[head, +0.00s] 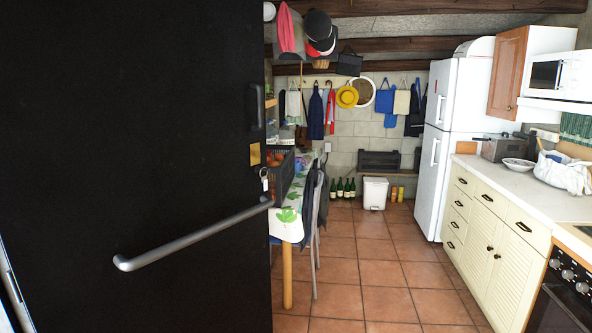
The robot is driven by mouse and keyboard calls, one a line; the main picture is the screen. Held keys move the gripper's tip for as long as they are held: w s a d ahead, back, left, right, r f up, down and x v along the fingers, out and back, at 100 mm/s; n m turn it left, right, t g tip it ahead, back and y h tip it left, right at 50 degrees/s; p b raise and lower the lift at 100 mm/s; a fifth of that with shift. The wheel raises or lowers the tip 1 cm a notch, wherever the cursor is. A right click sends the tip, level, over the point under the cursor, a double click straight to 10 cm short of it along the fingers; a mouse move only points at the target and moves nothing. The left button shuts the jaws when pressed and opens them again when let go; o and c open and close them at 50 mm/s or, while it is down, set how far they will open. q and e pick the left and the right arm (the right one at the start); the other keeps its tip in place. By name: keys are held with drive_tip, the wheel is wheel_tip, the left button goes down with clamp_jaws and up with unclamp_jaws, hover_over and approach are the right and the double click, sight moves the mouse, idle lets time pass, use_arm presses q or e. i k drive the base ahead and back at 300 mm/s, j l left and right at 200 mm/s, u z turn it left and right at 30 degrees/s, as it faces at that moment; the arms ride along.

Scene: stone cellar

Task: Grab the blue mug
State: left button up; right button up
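I see no blue mug in the head view. Neither of my grippers shows. A large black door (120,130) with a long metal bar handle (195,236) fills the left half of the view and hides what is behind it. A table with a leaf-patterned cloth (288,222) shows partly past the door's edge.
Tiled floor (363,270) is clear through the middle. A counter with cream drawers (488,228), a white fridge (460,130) and an oven (562,300) line the right. A white bin (375,194) and green bottles (340,189) stand at the back. A chair (318,215) is beside the table.

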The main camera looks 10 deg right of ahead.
sight(298, 164)
drive_tip(key=i+l+z, duration=0.2)
drive_tip(key=i, duration=0.15)
drive_tip(key=i+l+z, duration=0.4)
drive_tip(key=i, duration=0.65)
drive_tip(key=i+l+z, duration=0.15)
drive_tip(key=i, duration=0.65)
drive_tip(key=i+z, duration=0.1)
drive_tip(key=i, duration=0.7)
drive_tip(key=i+z, duration=0.15)
drive_tip(key=i, duration=0.65)
drive_tip(key=i+j+z, duration=0.15)
drive_tip(key=i, duration=0.6)
drive_tip(key=i+u, duration=0.35)
drive_tip(key=i+l+u, duration=0.15)
drive_tip(key=i+u, duration=0.25)
drive_tip(key=i, duration=0.15)
drive_tip(key=i+l+u, duration=0.35)
drive_tip(key=i+j, duration=0.1)
drive_tip(key=i, duration=0.05)
